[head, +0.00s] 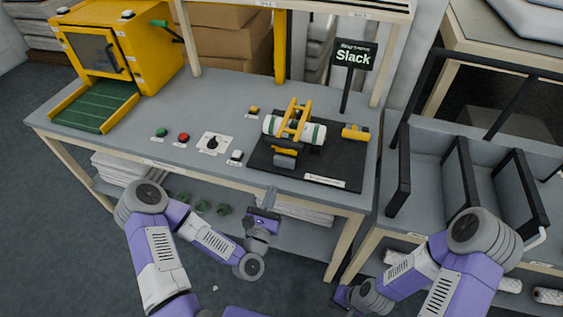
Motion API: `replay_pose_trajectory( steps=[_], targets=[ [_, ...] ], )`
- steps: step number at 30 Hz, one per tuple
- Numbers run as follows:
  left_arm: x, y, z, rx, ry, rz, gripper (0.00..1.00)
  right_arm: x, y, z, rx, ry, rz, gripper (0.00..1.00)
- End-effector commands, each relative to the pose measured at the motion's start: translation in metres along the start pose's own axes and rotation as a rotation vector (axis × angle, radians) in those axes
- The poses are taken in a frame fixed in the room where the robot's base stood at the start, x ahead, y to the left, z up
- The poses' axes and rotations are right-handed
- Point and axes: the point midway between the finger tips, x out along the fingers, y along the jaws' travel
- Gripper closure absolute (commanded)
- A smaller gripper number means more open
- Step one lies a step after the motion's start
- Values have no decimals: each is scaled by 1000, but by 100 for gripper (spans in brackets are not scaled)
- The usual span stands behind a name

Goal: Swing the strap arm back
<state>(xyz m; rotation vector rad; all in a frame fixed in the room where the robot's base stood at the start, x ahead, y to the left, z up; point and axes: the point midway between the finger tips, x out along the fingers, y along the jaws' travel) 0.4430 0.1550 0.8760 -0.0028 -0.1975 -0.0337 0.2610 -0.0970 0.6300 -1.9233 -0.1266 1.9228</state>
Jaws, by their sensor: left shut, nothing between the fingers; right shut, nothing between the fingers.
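A white roll with green bands (312,131) lies on a black base plate (262,160) on the workbench. A yellow strap arm (304,119) stands up across the roll, its frame tilted. A yellow-and-black handle piece (284,152) sits in front of the roll. A yellow cylinder (356,132) lies to its right. A black sign (353,57) behind reads "Slack". My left gripper (263,218) is shut and empty at the bench's front edge, below and in front of the plate. My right gripper (342,296) is shut and low, well in front of the bench; its fingertips are hard to see.
Green (161,132) and red (184,137) buttons, a dial (213,142) and small switches sit left of the plate. A yellow machine (112,45) with a green ramp stands at the left. A rack with black dividers (459,170) is at the right.

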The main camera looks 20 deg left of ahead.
Motion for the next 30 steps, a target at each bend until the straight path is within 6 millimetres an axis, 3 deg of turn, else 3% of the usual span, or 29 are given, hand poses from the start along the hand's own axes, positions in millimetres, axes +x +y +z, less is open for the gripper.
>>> replay_pose_trajectory(
  steps=[1,12,18,30],
  targets=[
    [4,0,-4,1,-5,-1,100,12,4,0,0,0,0,100],
    [85,0,3,1,-4,-1,100,8,3,0,0,0,0,100],
    [102,0,23,0,-1,-1,100,6,2,0,0,0,0,100],
    [108,0,28,-1,1,0,100,6,2,0,0,0,0,100]
  ],
)
